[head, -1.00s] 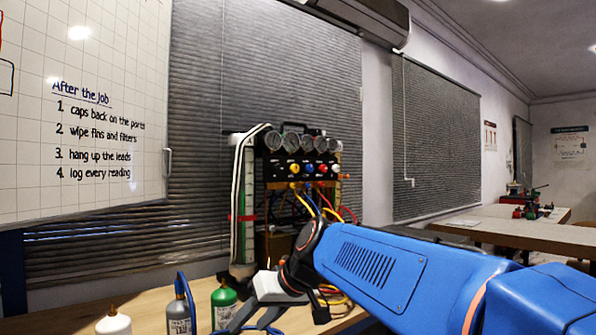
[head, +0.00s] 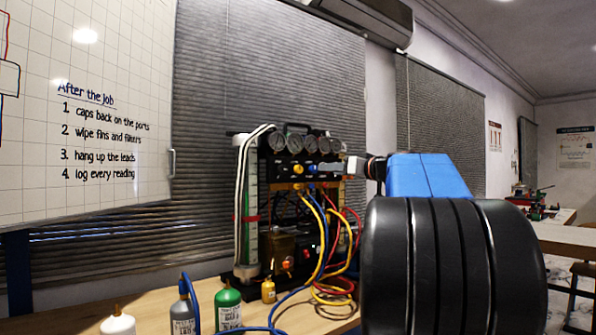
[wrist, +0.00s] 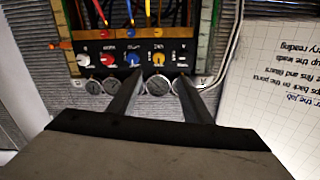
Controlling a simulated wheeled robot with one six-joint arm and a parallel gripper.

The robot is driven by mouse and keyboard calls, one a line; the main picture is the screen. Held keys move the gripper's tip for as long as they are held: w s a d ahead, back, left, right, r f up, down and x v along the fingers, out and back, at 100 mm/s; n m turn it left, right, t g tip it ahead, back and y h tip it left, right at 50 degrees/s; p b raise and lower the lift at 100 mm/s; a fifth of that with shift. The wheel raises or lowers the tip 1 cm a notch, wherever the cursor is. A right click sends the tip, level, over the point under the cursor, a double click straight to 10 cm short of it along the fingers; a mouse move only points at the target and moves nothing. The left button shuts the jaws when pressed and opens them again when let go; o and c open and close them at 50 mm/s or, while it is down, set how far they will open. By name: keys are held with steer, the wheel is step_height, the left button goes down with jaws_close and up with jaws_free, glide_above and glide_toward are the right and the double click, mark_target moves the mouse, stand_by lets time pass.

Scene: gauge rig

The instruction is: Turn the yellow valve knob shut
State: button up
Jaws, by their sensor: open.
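The yellow valve knob (head: 297,169) sits on the black front panel of the gauge rig (head: 292,140), left of the blue knob (head: 311,168). In the wrist view, which shows the rig upside down, the yellow knob (wrist: 159,57) lies just beyond and between the fingertips. My gripper (wrist: 159,82) is open and empty, its two dark fingers spread over the gauge row. I see no contact with the knob. In the head view my arm comes in from the right, and its end hides the panel's right side.
Red (wrist: 108,58) and white (wrist: 85,60) knobs share the row. Coloured hoses (head: 322,235) hang below the panel. Bottles, including a green one (head: 228,308), stand on the bench at the front left. A whiteboard (head: 85,130) is at left.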

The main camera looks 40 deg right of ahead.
mark_target(300, 169)
steer(key=w, duration=1.7)
steer(key=shift+w+d+r, duration=0.1)
steer(key=shift+w+r, duration=0.05)
steer(key=c, duration=1.1)
